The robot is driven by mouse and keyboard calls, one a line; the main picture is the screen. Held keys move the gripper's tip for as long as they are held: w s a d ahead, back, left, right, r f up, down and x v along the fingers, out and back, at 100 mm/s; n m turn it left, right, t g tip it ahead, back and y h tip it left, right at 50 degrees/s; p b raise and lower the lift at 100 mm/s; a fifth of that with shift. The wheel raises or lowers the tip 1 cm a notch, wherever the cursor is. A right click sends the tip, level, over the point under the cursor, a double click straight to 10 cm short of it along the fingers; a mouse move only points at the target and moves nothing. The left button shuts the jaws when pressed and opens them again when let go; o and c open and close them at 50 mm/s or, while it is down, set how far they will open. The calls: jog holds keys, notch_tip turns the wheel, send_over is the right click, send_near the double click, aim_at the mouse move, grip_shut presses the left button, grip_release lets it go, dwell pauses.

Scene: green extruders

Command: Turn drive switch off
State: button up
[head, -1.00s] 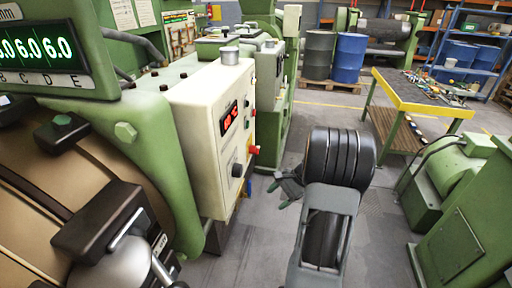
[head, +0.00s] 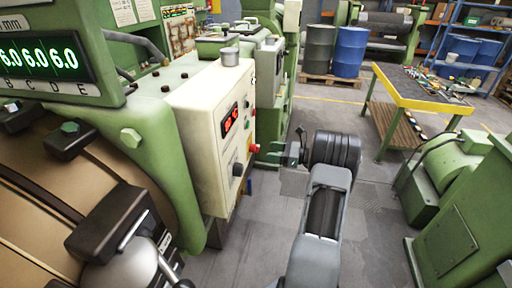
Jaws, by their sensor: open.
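The cream control cabinet (head: 200,135) stands left of centre, with its control face turned to the right. I cannot read which control is the drive switch. Whether the fingertips touch the knob cannot be told.
A green machine with a digital readout (head: 38,57) and brown roller fills the left. A yellow-edged workbench (head: 420,102) with tools stands at the right, above a green motor housing (head: 452,170). Blue and dark drums (head: 350,52) stand behind. The grey floor between is clear.

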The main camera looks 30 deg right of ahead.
aim_at(256, 150)
jog(key=shift+p+x, duration=0.85)
jog(key=shift+x, duration=2.7)
jog(key=shift+f, duration=0.1)
jog(key=c, duration=0.9)
